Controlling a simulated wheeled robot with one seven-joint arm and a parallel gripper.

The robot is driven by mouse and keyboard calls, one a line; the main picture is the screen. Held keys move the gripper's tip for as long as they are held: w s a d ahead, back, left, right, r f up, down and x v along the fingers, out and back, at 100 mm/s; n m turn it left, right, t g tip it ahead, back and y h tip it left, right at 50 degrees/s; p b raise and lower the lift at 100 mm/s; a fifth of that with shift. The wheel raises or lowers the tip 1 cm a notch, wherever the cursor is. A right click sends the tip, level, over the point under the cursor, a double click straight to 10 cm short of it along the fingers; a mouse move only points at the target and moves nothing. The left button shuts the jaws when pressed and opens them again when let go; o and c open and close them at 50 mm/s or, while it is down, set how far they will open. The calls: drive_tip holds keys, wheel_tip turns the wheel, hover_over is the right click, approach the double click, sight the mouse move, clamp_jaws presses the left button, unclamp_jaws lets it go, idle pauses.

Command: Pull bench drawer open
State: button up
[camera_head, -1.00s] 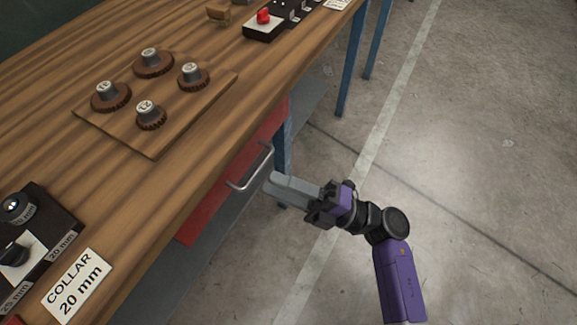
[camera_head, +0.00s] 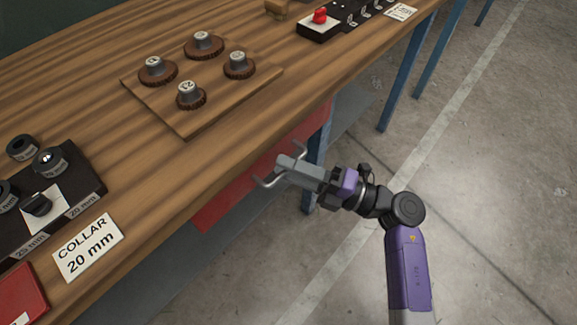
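The red bench drawer (camera_head: 228,199) sits under the wooden bench top, its front nearly in line with the bench edge. Its grey bar handle (camera_head: 268,182) sticks out toward the aisle. My gripper (camera_head: 284,166) is at the handle, its grey fingers pointing left toward the drawer front and covering the middle of the bar. Both handle ends show on either side of the fingers. I cannot tell whether the fingers are closed around the bar or only over it.
The bench top (camera_head: 215,150) holds a wooden board (camera_head: 190,122) with several numbered gears, a collar rack (camera_head: 85,190) and a "COLLAR 20 mm" card (camera_head: 88,247). A blue bench leg (camera_head: 317,150) stands just behind my gripper. The concrete floor (camera_head: 480,220) to the right is clear.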

drive_tip(key=shift+a, duration=0.15)
clamp_jaws()
idle(1.4)
